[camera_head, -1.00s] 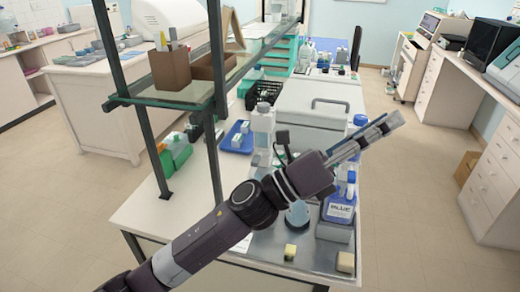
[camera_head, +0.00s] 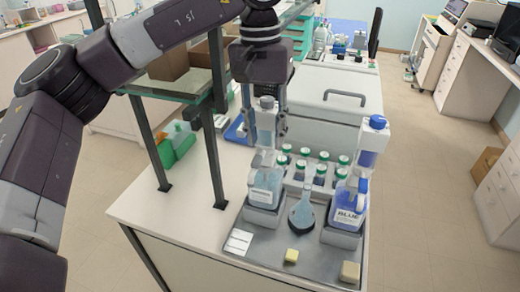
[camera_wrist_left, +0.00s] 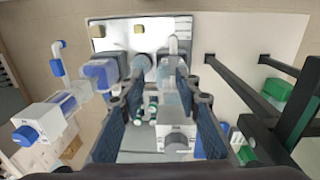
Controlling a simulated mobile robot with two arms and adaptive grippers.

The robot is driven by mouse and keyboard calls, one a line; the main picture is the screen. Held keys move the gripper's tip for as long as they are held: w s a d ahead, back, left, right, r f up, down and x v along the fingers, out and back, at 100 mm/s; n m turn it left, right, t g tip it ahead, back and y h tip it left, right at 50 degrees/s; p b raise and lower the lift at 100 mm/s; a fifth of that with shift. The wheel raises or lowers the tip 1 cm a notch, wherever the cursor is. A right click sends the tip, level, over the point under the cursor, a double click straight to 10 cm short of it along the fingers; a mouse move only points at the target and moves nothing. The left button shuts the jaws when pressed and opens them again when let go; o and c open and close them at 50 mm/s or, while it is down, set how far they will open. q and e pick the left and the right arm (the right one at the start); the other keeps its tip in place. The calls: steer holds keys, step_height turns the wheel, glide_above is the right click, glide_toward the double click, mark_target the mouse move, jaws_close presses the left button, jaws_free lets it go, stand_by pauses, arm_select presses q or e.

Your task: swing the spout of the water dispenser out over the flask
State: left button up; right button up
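The water dispenser (camera_head: 264,188) is a clear bottle with a tall upper body and a pale top, standing in a grey holder at the left of the metal tray. Its pale spout (camera_wrist_left: 173,46) points toward the bench's front edge in the left wrist view. The flask (camera_head: 301,214), with pale blue liquid, stands right of the dispenser; the spout is to one side of it. My left gripper (camera_head: 264,139) points down, its open fingers on either side of the dispenser's upper body. In the left wrist view the dispenser's head (camera_wrist_left: 176,136) lies between the fingers, with a gap visible at the left.
The blue stain dispenser (camera_head: 349,205) stands right of the flask. Several green-capped bottles (camera_head: 320,172) stand behind. Two yellowish blocks (camera_head: 291,256) and white slides (camera_head: 238,242) lie on the tray (camera_head: 270,255). A shelf post (camera_head: 213,165) rises left of the dispenser.

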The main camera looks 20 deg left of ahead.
mark_target(257, 159)
arm_select(q)
steer(key=shift+w+a+r+y, duration=0.1)
steer(key=shift+a+r+y, duration=0.15)
steer(key=shift+a, duration=0.2)
steer(key=shift+w+a+r+y, duration=0.1)
steer(key=shift+a+r+y, duration=0.1)
steer(key=shift+a, duration=0.2)
steer(key=shift+s+a+f, duration=0.1)
steer(key=shift+a+f, duration=0.05)
steer(key=shift+a, duration=0.05)
step_height(257, 159, down, 6)
steer(key=shift+p, duration=1)
steer(key=shift+d+f, duration=0.1)
steer(key=shift+f, duration=0.55)
jaws_close()
